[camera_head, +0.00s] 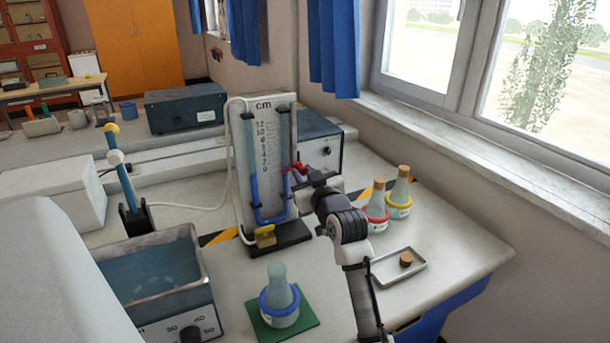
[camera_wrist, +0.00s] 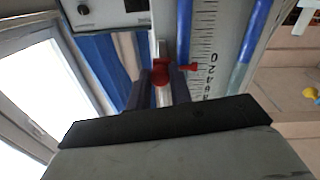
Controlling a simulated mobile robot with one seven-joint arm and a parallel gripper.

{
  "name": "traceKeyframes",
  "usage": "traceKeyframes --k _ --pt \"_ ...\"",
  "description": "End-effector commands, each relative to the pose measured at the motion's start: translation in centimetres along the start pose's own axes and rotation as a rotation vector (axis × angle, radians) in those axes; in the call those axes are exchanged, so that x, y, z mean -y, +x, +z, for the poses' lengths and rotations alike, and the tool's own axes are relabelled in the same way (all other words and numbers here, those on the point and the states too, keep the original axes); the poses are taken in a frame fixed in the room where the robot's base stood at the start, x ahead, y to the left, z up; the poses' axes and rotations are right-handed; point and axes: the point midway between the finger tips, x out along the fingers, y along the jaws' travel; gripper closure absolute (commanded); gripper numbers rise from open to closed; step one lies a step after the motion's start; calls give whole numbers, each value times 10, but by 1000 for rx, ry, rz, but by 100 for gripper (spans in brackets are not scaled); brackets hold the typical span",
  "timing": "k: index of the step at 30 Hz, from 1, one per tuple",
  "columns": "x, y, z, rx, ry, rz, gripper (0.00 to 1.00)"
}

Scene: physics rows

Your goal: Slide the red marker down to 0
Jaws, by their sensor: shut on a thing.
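The red marker (camera_head: 299,167) sits on the right edge of the upright cm scale board (camera_head: 268,113). In the wrist view the marker (camera_wrist: 161,72) has a red knob and a thin pointer (camera_wrist: 188,67) that reaches toward the printed scale (camera_wrist: 205,40). The pointer tip lies near the 2, close to the 0; the exact reading is hard to tell. My gripper (camera_head: 308,177) comes from the right and is shut on the marker's knob. In the wrist view its dark fingers (camera_wrist: 163,82) stand on both sides of the knob, partly hiding it.
Two corked flasks (camera_head: 398,199) and a tray with a cork (camera_head: 399,266) stand right of my arm. A flask (camera_head: 279,303) on a green mat and a water bath (camera_head: 155,280) are in front.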

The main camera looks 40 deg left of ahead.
Motion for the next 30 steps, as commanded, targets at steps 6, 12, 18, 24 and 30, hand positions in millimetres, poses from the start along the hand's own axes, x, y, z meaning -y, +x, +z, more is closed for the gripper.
traceKeyframes --k 6,12,18,24,30 --pt "1 1 5 11 5 -3 58" --pt "1 0 4 8 4 -3 57" --pt "0 -7 4 6 4 -1 57" --pt "0 -43 7 5 4 1 57" --pt "0 -90 6 6 3 1 57"
